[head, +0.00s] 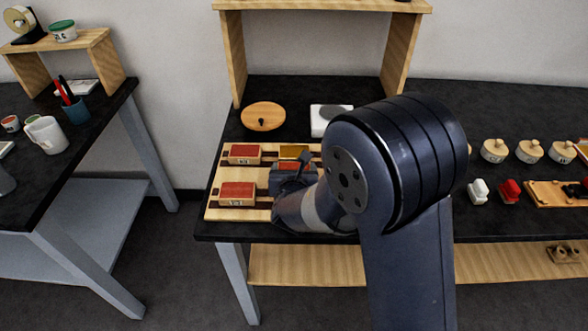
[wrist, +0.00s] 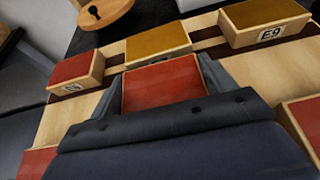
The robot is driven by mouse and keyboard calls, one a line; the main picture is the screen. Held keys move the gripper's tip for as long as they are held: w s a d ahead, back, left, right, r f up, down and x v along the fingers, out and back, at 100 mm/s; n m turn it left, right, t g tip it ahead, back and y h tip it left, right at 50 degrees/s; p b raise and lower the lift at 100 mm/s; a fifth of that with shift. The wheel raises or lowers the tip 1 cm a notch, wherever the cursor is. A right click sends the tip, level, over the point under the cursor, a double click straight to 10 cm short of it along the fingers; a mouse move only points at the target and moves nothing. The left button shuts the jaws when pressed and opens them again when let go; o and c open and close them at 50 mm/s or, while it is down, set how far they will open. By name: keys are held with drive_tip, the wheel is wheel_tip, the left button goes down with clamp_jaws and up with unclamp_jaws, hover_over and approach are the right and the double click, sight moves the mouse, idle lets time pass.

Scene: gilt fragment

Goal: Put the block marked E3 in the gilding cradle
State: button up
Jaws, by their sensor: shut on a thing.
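My gripper (wrist: 162,92) is shut on a red-topped wooden block (wrist: 160,84), with a finger on each side of it. The held block's label does not show, so I cannot tell whether it is E3. In the head view my gripper (head: 293,172) is low over the wooden block rack (head: 222,213), partly hidden by my arm. A gold-topped block marked E9 (wrist: 266,24) sits in the rack. Another red-topped block (wrist: 76,71) has a label too small to read. I cannot identify the gilding cradle for certain.
A gold-topped block (wrist: 158,42) sits just beyond the held one. A round wooden lid (head: 263,116) and a white device (head: 330,118) stand behind the rack. Lidded pots (head: 495,150), a red stamp-like item (head: 509,190) and a wooden tray (head: 545,194) are at right.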

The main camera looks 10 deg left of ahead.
drive_tip(key=shift+f, duration=0.2)
drive_tip(key=o, duration=1)
drive_tip(key=shift+r, duration=0.15)
